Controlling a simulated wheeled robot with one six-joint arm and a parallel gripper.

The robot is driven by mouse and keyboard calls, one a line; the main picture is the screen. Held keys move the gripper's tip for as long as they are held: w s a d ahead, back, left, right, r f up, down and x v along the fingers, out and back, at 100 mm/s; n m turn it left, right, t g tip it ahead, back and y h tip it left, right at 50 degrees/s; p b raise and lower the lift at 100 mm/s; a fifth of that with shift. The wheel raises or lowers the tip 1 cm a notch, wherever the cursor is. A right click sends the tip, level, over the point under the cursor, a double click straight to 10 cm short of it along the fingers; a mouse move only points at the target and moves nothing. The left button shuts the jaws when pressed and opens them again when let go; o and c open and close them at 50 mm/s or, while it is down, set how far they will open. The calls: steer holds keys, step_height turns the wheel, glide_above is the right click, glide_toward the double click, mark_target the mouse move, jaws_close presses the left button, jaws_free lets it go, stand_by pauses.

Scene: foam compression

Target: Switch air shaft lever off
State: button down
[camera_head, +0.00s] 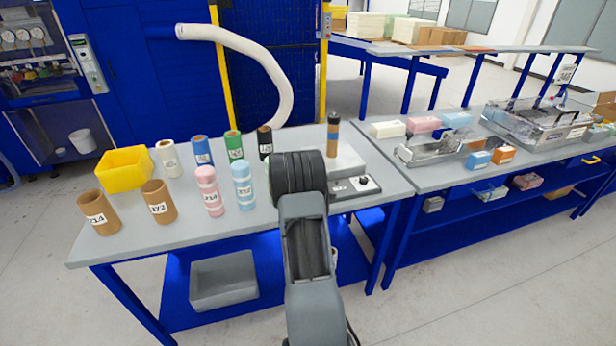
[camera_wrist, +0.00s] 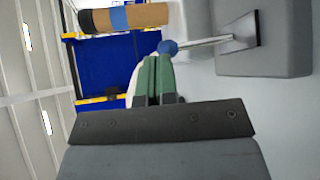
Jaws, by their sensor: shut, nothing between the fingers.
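The lever (camera_wrist: 205,43) is a thin metal rod with a blue ball knob (camera_wrist: 168,47) in the wrist view. It sticks out leftward from a dark plate on a grey housing (camera_wrist: 275,62). My gripper (camera_wrist: 153,62) has green fingers, shut and empty, with their tips just below the knob. I cannot tell whether they touch it. A brown tube with a blue band (camera_wrist: 150,15) lies across the top of the wrist view. In the head view the same tube (camera_head: 333,135) stands on the light grey unit (camera_head: 347,162); my arm hides the lever and fingers there.
A small control box (camera_head: 358,186) sits right of my arm. Several labelled rolls, including a pink one (camera_head: 209,192) and a light blue one (camera_head: 243,185), stand left of it. A yellow bin (camera_head: 124,170) is at the table's left.

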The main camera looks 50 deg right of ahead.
steer(key=s+a+r, duration=0.2)
steer(key=a+r, duration=0.3)
steer(key=a, duration=0.5)
steer(key=shift+a+b, duration=0.4)
